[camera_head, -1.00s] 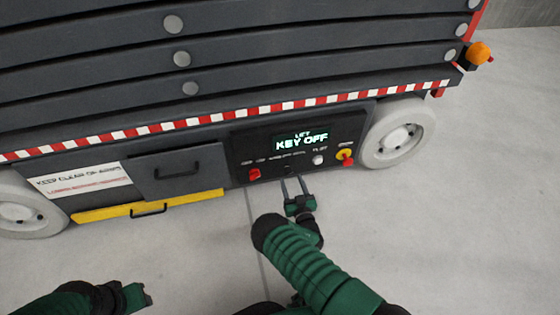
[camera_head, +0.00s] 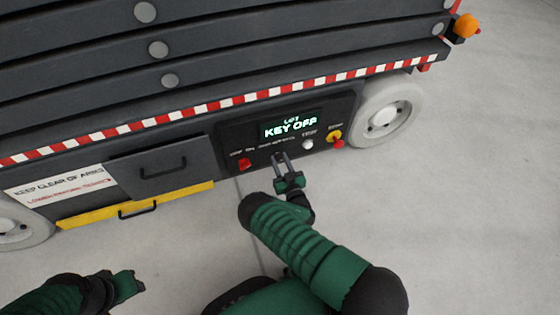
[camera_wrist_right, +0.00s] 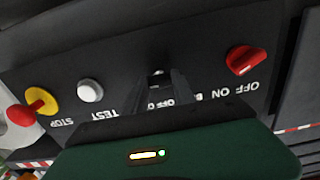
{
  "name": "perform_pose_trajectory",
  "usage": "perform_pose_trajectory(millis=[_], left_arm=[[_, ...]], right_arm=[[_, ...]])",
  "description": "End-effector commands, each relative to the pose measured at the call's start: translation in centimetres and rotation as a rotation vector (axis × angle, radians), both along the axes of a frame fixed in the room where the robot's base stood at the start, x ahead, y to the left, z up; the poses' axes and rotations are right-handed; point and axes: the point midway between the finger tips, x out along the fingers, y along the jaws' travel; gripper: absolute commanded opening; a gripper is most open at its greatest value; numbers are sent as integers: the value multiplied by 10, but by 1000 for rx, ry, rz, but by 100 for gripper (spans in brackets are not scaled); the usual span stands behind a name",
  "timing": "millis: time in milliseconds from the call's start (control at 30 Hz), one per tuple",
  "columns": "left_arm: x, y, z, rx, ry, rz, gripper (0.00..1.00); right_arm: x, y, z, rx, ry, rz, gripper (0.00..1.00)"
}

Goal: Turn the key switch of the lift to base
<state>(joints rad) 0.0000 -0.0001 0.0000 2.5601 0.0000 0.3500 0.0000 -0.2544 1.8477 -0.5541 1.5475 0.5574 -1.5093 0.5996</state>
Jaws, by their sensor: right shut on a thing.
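The lift's dark control panel (camera_head: 230,139) has a lit display (camera_head: 290,127) reading "KEY OFF". My right gripper (camera_head: 279,157) reaches the panel just below the display. In the right wrist view its two fingers (camera_wrist_right: 160,82) are closed on the key switch (camera_wrist_right: 157,76), in the middle of the row of controls. The fingers hide most of the key and its lettering, so its angle cannot be made out. My left gripper (camera_head: 128,285) hangs low at the left, away from the lift; its opening cannot be told.
A red OFF/ON knob (camera_wrist_right: 245,60), a white TEST button (camera_wrist_right: 90,90) and a red-and-yellow STOP button (camera_wrist_right: 40,101) sit beside the key. The floor in front is clear.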

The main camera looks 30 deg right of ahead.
Motion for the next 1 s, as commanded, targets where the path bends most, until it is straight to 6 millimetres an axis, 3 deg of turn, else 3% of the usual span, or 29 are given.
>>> perform_pose_trajectory(millis=[467, 1000], left_arm=[[0, 0, 2, 0, 0, 0, 36], [0, 0, 8, 0, 0, 0, 36]], right_arm=[[0, 0, 1, -78, 19, 0, 0], [0, 1, 0, -491, 119, 1, 0]])
